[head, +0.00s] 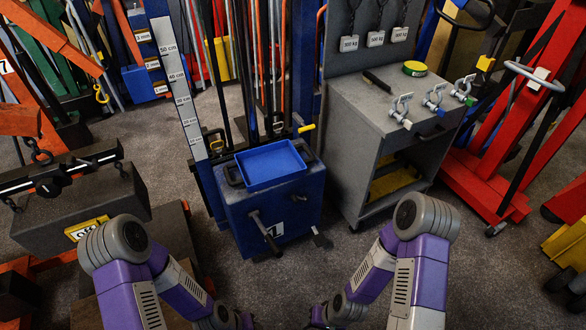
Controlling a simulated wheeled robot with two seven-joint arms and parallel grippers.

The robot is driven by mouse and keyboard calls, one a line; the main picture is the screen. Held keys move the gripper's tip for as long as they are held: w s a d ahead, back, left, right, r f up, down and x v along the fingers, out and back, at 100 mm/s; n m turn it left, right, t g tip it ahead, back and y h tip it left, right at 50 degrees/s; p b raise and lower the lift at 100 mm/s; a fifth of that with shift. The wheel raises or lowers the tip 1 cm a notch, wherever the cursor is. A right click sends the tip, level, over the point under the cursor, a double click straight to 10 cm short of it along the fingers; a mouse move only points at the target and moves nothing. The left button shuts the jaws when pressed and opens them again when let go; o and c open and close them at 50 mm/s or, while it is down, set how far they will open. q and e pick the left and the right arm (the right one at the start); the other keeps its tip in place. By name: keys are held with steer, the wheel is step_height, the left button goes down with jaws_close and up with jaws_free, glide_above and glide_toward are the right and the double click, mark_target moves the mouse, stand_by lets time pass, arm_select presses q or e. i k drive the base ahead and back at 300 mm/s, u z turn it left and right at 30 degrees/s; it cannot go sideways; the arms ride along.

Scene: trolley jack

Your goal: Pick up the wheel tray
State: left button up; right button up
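A shallow blue tray (270,166), which I take to be the wheel tray, lies on top of a blue box-shaped unit (266,205). The tray is empty and its rim is clear on all sides. Dark handles show on the unit's top beside the tray, and a crank handle sticks out of its front. My two purple and grey arms reach down to the bottom edge, short of the unit. My left and right grippers are below the picture and hidden from view.
A red jack (485,185) is farther right. A heavy grey block (80,205) stands left. Rods and a measuring scale (178,85) rise behind the tray.

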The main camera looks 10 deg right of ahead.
mark_target(266, 166)
steer(key=z, duration=1.8)
steer(key=i, duration=2.25)
steer(key=u, duration=3.75)
